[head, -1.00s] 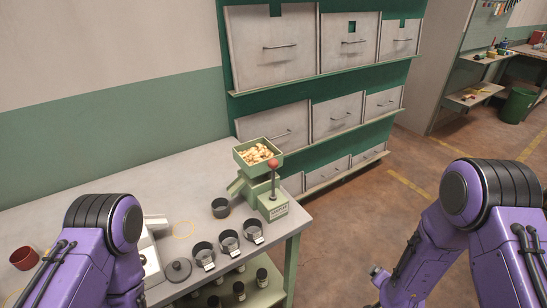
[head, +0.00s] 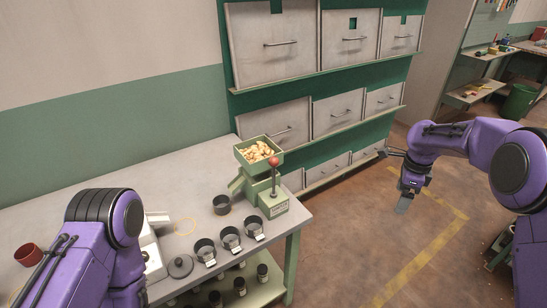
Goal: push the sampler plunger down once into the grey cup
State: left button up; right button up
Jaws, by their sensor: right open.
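The green sampler (head: 273,203) stands at the right end of the table, with a tray of nuts (head: 257,151) on top. Its plunger (head: 274,162) has a red ball knob and stands up high on its rod. The grey cup (head: 222,204) sits on the table just left of the sampler, near its chute; I cannot tell whether it is right under the chute mouth. My right gripper (head: 396,182) is open and empty, out over the floor, well right of the sampler. My left arm (head: 100,245) is at the lower left; its gripper is not seen.
Several dark cups with tags (head: 231,238) line the table's front edge. A dark lid (head: 180,265) and a brown-red bowl (head: 28,255) are further left. Drawer hoppers (head: 337,119) fill the wall behind. Floor right of the table is clear.

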jog(key=shift+c, duration=1)
jog(key=s+a+f+n, duration=0.1)
jog(key=f, duration=0.3)
jog(key=s+a+f+n, duration=0.1)
jog(key=f, duration=0.3)
jog(key=s+a+f, duration=0.1)
jog(key=s+f, duration=0.1)
jog(key=f, duration=0.2)
jog(key=shift+s+a+f+n+b, duration=0.1)
jog(key=shift+f+n+b, duration=0.05)
jog(key=shift+n+b, duration=0.25)
grip_shut()
jog(key=s+a+f+n+t+h+b, duration=0.1)
jog(key=s+a+f+n, duration=0.15)
jog(key=s+f, duration=0.55)
jog(key=s+a+f+n+t, duration=0.1)
jog(key=s+f+n, duration=0.3)
jog(key=s+f, duration=0.45)
jog(key=s+r+n+t+h, duration=0.1)
jog(key=s+n, duration=0.6)
jog(key=s, duration=1)
jog(key=shift+s+r+h+b, duration=0.25)
jog(key=shift+s+h+b, duration=0.15)
jog(key=shift+h, duration=0.3)
jog(key=shift+a, duration=0.1)
